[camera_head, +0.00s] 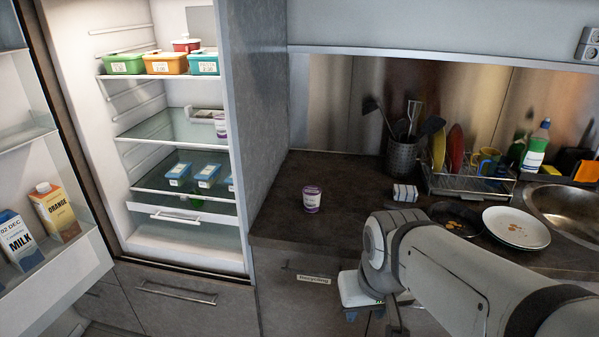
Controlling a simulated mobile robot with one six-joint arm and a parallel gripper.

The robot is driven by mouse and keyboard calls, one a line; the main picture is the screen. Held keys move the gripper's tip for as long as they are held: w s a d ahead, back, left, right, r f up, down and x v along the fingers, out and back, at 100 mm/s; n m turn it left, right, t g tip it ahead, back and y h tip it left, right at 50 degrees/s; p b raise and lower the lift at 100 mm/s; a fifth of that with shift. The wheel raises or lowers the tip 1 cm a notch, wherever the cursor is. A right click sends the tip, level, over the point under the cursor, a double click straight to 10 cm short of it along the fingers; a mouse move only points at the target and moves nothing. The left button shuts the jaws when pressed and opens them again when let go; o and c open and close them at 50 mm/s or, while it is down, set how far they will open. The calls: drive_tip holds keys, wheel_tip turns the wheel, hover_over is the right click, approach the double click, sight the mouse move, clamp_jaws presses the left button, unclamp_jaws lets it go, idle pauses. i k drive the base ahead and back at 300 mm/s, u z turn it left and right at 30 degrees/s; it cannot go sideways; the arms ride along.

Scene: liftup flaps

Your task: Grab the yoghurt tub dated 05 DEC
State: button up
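A small white and purple yoghurt tub (311,200) stands upright on the dark counter, left of the middle. Its print is too small to read. A second tub with a purple band (221,127) shows partly at the right side of a fridge shelf, half hidden by the fridge's edge. My gripper (393,318) is low in front of the counter, below and right of the counter tub and apart from it. My own arm hides most of it, and its fingers are not clear. I see nothing held.
The fridge (178,255) stands open at left, with its door (70,285) holding milk and orange cartons. A utensil pot (403,157), dish rack (470,185), pan and plate (516,228) crowd the counter's right. The counter around the near tub is clear.

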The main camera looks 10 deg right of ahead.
sight(312, 193)
drive_tip(key=z, duration=0.1)
drive_tip(key=i, duration=0.1)
drive_tip(key=u, duration=0.15)
drive_tip(key=k, duration=1.25)
drive_tip(key=u, duration=0.65)
drive_tip(key=i, duration=2.05)
drive_tip(key=z, duration=0.2)
